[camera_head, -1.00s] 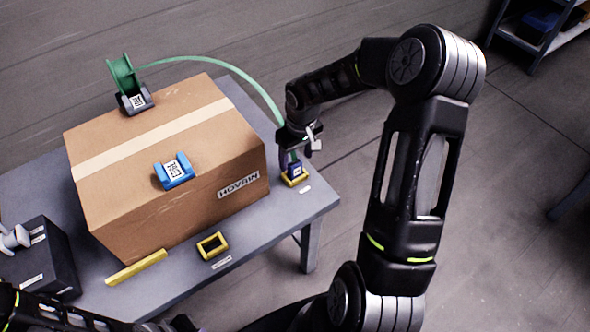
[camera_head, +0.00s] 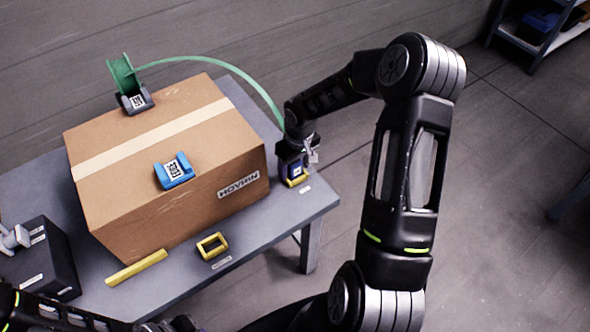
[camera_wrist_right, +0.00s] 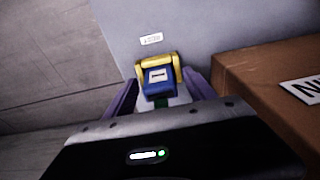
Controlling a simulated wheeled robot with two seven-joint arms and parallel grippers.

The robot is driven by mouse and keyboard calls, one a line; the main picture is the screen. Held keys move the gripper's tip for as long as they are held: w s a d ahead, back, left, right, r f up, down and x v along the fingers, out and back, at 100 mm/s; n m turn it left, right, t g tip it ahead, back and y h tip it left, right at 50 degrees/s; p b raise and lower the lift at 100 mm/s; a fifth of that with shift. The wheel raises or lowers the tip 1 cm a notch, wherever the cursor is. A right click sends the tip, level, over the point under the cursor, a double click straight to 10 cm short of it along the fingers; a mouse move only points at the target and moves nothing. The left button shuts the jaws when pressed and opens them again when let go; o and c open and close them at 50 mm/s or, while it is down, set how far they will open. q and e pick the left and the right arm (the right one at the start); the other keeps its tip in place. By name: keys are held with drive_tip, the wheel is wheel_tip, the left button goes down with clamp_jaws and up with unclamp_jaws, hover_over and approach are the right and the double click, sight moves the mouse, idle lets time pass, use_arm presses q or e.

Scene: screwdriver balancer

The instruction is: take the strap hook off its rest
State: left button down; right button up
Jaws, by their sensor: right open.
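The strap hook is a small blue block with a white label (camera_wrist_right: 158,86); it sits in its yellow rest (camera_wrist_right: 155,59) at the right end of the table. In the head view the hook (camera_head: 294,171) is partly covered by my right gripper (camera_head: 296,163), and the yellow rest (camera_head: 299,182) shows below. The green strap (camera_head: 222,60) arcs from a green spool (camera_head: 122,75) to the hook. In the right wrist view the two fingers of my right gripper (camera_wrist_right: 161,90) are open, one on each side of the hook.
A cardboard box (camera_head: 165,190) stands close left of the rest, with a blue bracket (camera_head: 175,173) on top. An empty yellow frame (camera_head: 212,246) and a yellow bar (camera_head: 137,270) lie at the table's front. A black box (camera_head: 45,255) stands at the left.

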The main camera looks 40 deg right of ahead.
clamp_jaws()
idle(0.5)
